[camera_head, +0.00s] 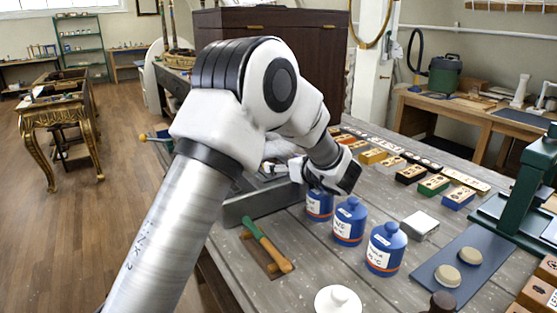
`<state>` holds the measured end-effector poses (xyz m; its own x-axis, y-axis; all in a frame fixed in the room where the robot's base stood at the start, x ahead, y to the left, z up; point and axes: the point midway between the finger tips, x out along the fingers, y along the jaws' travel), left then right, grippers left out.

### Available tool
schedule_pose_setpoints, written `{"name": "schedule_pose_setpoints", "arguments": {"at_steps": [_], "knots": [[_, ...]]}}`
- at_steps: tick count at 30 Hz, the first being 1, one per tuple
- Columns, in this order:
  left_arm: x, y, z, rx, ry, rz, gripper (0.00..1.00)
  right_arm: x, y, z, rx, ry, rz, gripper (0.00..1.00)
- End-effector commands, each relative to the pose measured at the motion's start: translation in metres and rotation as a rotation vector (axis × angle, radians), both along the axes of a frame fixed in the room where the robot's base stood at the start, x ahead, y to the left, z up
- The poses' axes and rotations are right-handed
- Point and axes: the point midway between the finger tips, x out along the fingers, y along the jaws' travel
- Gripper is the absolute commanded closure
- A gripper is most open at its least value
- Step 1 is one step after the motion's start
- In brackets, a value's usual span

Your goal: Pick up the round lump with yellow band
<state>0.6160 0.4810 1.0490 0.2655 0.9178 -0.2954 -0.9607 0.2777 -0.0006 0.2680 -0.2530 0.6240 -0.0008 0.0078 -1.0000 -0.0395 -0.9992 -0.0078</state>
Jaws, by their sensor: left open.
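Two round beige lumps, one nearer (447,276) and one farther (471,256), lie on a dark blue mat (462,290) at the lower right. I cannot make out a yellow band on either. My left gripper (276,169) is open above a grey metal tray (262,204), well to the left of the lumps. It is partly hidden by my own arm, and I see nothing held in it. My arm also hides part of the bench behind it. My right gripper is not in view.
Blue jars (385,252) stand in a row between the tray and the mat. A green-handled tool (266,246) lies at the bench's front. A white knobbed lid (338,300) is nearby. A green press (530,190) stands at right; small coloured boxes (433,185) line the back.

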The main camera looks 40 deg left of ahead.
Motion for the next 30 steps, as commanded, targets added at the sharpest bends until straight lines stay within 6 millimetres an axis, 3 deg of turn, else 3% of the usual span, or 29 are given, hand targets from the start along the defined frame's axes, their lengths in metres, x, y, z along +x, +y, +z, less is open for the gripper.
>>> {"name": "schedule_pose_setpoints", "arguments": {"at_steps": [9, 16, 17, 21, 22, 30], "knots": [[0.015, 0.044, -0.018, -0.002, 0.001, 0.002, 0.20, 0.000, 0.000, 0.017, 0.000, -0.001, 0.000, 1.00], [0.017, 0.047, -0.020, 0.001, 0.001, 0.000, 0.20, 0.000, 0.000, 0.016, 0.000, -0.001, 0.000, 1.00], [0.017, 0.046, -0.020, 0.001, 0.001, 0.000, 0.27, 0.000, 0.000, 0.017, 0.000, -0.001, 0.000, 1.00], [0.017, 0.046, -0.020, 0.001, 0.001, 0.000, 0.76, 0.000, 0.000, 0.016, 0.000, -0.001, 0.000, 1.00], [0.017, 0.046, -0.020, 0.000, 0.001, 0.000, 0.82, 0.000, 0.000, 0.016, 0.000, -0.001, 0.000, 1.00], [0.016, 0.046, -0.021, 0.000, 0.002, -0.001, 0.82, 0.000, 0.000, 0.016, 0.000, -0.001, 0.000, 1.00]]}}
